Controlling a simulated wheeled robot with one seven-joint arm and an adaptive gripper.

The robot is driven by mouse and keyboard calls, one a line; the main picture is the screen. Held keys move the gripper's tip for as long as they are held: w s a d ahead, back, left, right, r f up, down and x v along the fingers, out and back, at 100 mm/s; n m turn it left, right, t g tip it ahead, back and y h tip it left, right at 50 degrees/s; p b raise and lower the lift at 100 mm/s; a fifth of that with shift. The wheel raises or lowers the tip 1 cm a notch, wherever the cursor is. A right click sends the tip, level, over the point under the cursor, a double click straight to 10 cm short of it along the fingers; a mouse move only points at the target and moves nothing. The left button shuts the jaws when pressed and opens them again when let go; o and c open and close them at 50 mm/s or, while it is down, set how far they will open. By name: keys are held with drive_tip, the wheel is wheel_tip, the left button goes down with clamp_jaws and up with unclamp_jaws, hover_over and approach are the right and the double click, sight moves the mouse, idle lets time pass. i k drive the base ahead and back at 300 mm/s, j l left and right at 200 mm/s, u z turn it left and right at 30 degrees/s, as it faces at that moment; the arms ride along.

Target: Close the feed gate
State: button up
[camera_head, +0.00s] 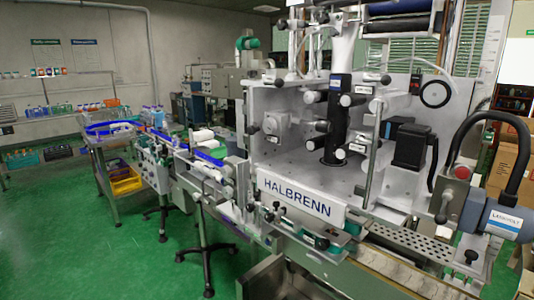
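The sleeve applicator (262,115) is a pale metal machine with a HALBRENN sign (297,198) on its front. A conveyor with blue guide rails (208,158) leads into its left side. I cannot pick out the feed gate for certain among the small brackets and rods (228,172) at this infeed, so its state cannot be told. Rollers and a dark upright cylinder (335,118) stand inside the machine. My gripper is not seen in this view.
A grey motor (490,215) and a red button (462,173) stick out at the right. A perforated conveyor (410,248) runs along the front. A cart with a yellow bin (125,182) stands left. The green floor (60,240) at front left is clear.

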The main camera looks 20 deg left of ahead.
sight(165, 162)
drive_tip(key=u, duration=1.55)
drive_tip(key=i+j+z, duration=0.45)
drive_tip(key=i+j, duration=1.95)
drive_tip(key=i, duration=0.1)
